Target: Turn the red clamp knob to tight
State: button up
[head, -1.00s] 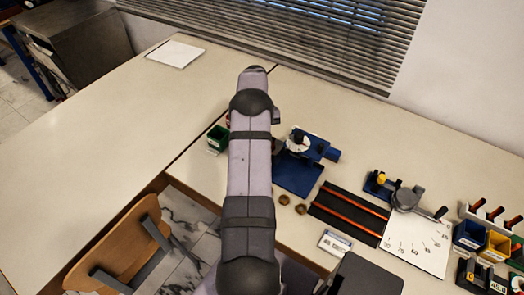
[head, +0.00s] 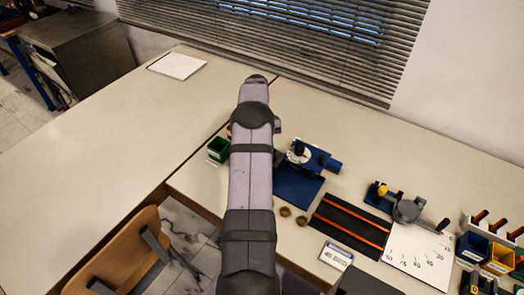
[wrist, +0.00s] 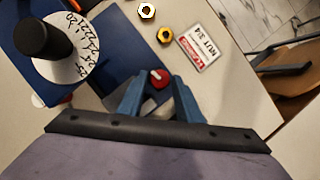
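The red clamp knob (wrist: 158,78) shows in the wrist view, near the blue base plate (wrist: 102,62). My gripper (wrist: 158,82) has its two blue fingers on either side of the knob, with a gap between them. The fingers look apart from the knob, though contact is hard to judge at this size. In the head view the blue fixture (head: 298,186) stands right of my arm. My arm hides the gripper and the knob there.
A white numbered dial with a black post (wrist: 44,40) stands left of the knob. Two brass nuts (wrist: 164,35) and a label card (wrist: 197,48) lie beyond it. A green bin (head: 218,150) is left of my arm.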

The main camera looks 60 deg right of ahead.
jog(key=b+v, duration=0.1)
jog(key=v, duration=0.5)
jog(key=shift+r, duration=0.25)
jog(key=shift+w+d, duration=0.1)
jog(key=shift+w, duration=0.05)
